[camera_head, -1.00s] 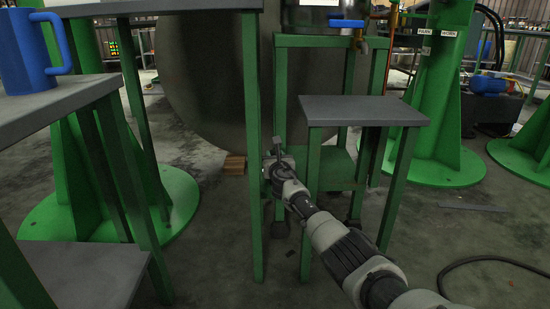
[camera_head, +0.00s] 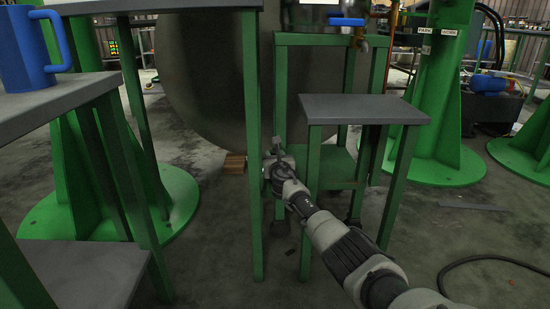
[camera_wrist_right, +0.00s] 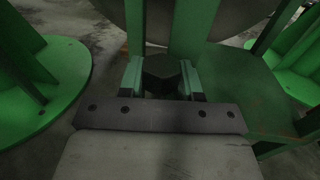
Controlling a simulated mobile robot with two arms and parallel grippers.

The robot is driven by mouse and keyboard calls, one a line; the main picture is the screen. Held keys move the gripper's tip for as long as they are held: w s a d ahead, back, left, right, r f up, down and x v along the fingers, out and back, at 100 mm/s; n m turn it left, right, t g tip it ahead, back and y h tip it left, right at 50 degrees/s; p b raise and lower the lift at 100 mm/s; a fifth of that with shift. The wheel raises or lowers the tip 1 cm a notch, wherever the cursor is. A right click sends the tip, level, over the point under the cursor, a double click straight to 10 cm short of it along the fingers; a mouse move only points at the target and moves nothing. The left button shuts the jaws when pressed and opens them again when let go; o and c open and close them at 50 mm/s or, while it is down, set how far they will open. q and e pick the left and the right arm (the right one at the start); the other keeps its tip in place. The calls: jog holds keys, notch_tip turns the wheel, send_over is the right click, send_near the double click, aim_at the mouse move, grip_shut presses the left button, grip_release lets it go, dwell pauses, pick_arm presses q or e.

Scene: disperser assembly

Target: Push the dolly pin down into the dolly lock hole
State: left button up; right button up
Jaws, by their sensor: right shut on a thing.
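My right gripper (camera_head: 272,166) is low beside the green dolly frame (camera_head: 280,110) in the head view, next to the leg of a green table. In the right wrist view my right gripper (camera_wrist_right: 162,80) has its two fingers closed on the sides of a dark, blocky piece, which I take for the dolly pin (camera_wrist_right: 162,72). A green upright of the frame stands right behind that piece. A short grey part (camera_head: 276,146) sticks up at the gripper in the head view. The lock hole is hidden, so I cannot tell how deep the pin sits. My left gripper is out of view.
A grey-topped green table (camera_head: 365,109) stands just right of the gripper. Another table's leg (camera_head: 253,200) rises close on its left. A blue mug (camera_head: 25,50) stands on the left bench. A small wooden block (camera_head: 234,163) lies on the floor behind. A black hose (camera_head: 500,258) lies at right.

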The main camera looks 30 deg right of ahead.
jog(key=shift+f+b, duration=1.65)
jog(key=shift+f, duration=0.1)
jog(key=o, duration=1.1)
jog(key=shift+o, duration=0.2)
